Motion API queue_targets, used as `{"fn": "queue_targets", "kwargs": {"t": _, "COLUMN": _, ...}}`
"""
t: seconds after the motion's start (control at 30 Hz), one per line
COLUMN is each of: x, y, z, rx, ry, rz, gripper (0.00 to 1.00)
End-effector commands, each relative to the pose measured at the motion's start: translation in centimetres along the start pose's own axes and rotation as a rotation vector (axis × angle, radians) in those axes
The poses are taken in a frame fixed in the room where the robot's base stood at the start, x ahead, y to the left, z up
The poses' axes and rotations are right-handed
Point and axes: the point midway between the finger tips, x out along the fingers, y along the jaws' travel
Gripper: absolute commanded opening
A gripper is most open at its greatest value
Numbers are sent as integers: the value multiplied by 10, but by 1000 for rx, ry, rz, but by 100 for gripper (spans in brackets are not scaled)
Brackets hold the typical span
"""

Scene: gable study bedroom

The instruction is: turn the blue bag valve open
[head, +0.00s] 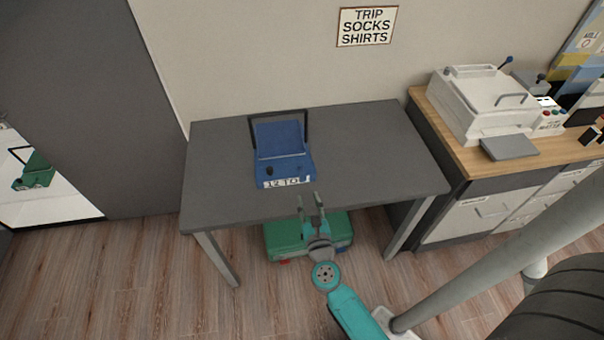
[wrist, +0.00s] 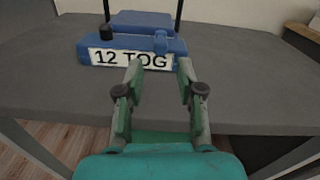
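The blue bag (head: 281,140) lies on the grey table, with a dark upright handle frame at its back and a white label reading "12 TOG" on its front. In the wrist view the blue bag (wrist: 130,46) carries a black round knob (wrist: 107,32) at its left and a small blue knob (wrist: 160,42) right of centre. I cannot tell for sure which is the valve. In the head view the black knob (head: 269,171) shows too. My gripper (head: 311,203) is open and empty near the table's front edge, short of the bag; its fingers (wrist: 160,72) point towards the label.
The grey table (head: 380,160) is bare around the bag. A green case (head: 285,237) lies on the floor beneath it. A cabinet (head: 470,180) with a white machine (head: 490,105) stands at the right. A sign (head: 366,26) hangs on the wall.

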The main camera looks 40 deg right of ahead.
Motion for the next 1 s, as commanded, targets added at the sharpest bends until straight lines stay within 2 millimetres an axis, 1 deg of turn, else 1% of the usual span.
{"fn": "queue_targets", "kwargs": {"t": 0.03, "x": 8, "y": 0, "z": 0, "rx": 49, "ry": 2, "rz": -9, "gripper": 37}}
{"fn": "queue_targets", "kwargs": {"t": 0.1, "x": 15, "y": 0, "z": -1, "rx": 98, "ry": 5, "rz": -16, "gripper": 37}}
{"fn": "queue_targets", "kwargs": {"t": 0.2, "x": 21, "y": 0, "z": -1, "rx": 126, "ry": 6, "rz": -21, "gripper": 37}}
{"fn": "queue_targets", "kwargs": {"t": 0.37, "x": 36, "y": -1, "z": -1, "rx": 128, "ry": 6, "rz": -22, "gripper": 37}}
{"fn": "queue_targets", "kwargs": {"t": 0.6, "x": 78, "y": -2, "z": -1, "rx": 125, "ry": 5, "rz": -21, "gripper": 37}}
{"fn": "queue_targets", "kwargs": {"t": 0.8, "x": 107, "y": -2, "z": -2, "rx": 123, "ry": 7, "rz": -20, "gripper": 37}}
{"fn": "queue_targets", "kwargs": {"t": 0.9, "x": 117, "y": -2, "z": -1, "rx": 123, "ry": 6, "rz": -20, "gripper": 37}}
{"fn": "queue_targets", "kwargs": {"t": 1.0, "x": 122, "y": -2, "z": -2, "rx": 123, "ry": 7, "rz": -20, "gripper": 37}}
